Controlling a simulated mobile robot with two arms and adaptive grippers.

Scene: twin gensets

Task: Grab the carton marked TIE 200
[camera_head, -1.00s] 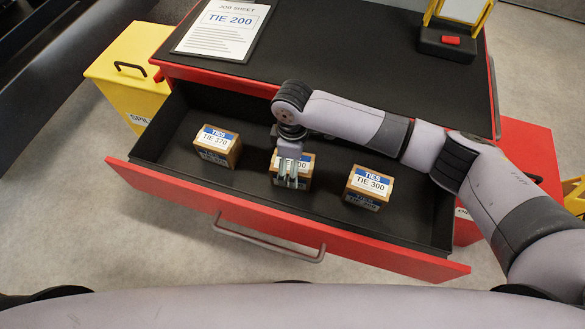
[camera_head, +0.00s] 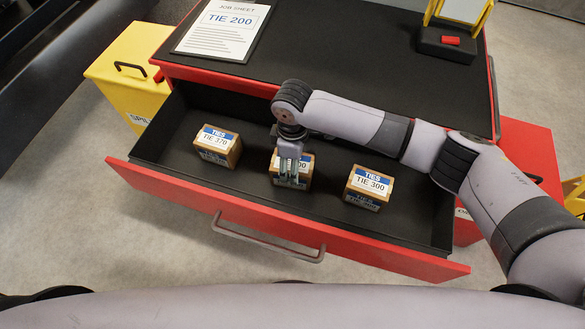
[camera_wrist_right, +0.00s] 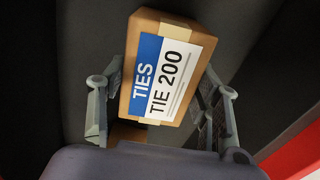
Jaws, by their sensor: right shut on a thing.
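The carton marked TIE 200 (camera_head: 304,171) is a small brown box with a blue and white label. It sits in the middle of the open drawer (camera_head: 407,228), partly hidden by my right gripper (camera_head: 289,178). In the right wrist view the carton (camera_wrist_right: 168,72) lies between the two fingers of the gripper (camera_wrist_right: 161,108), its TIE 200 label facing the camera. The right gripper is shut on the carton, one finger on each side. My left gripper is not in view.
A TIE 370 carton (camera_head: 217,146) stands left of it in the drawer and a TIE 300 carton (camera_head: 369,187) right of it, with gaps between. The cabinet top (camera_head: 345,50) holds a job sheet (camera_head: 222,28) reading TIE 200. A yellow box (camera_head: 128,72) stands left.

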